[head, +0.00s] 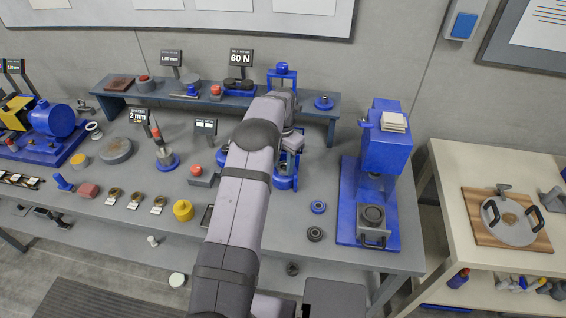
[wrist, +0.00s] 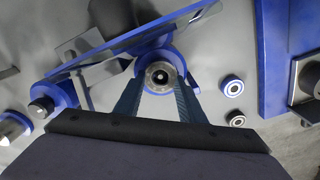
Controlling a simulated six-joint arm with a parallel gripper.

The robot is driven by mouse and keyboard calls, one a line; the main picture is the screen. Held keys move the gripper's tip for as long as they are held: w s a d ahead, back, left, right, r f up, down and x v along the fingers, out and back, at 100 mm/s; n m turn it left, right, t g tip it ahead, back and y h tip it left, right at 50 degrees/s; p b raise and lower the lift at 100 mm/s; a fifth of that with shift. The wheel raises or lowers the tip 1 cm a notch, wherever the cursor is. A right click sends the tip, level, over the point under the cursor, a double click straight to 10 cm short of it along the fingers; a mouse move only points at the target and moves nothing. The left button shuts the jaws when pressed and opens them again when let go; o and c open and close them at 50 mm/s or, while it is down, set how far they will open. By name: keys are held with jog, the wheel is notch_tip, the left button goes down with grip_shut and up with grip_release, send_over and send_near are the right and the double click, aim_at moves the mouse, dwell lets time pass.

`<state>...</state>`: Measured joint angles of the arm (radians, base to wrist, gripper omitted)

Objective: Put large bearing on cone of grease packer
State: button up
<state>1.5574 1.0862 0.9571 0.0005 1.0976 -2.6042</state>
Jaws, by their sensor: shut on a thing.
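The large bearing (wrist: 159,75), a metal ring with a dark centre, shows between the two fingertips of my gripper (wrist: 159,88) in the wrist view. My gripper is shut on it. Behind it from this camera is the round blue grease packer (wrist: 174,58), roughly lined up with the ring. I cannot tell whether the bearing touches the packer or is held above it, and the cone is hidden. In the head view my arm covers the bearing, and part of the blue packer (head: 285,181) shows just under my gripper (head: 290,152).
A blue-ringed bearing (head: 318,207) and a darker bearing (head: 315,234) lie on the bench right of the packer. A blue press (head: 386,150) stands further right. A raised shelf (head: 318,112) runs behind. A red-buttoned box (head: 200,178) and yellow pot (head: 182,210) lie left.

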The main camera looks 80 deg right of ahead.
aim_at(283, 169)
jog(key=shift+f, duration=0.1)
jog(key=shift+f, duration=0.15)
jog(key=o, duration=1.1)
notch_tip(283, 169, up, 12)
jog(key=b, duration=0.3)
jog(key=shift+r, duration=0.25)
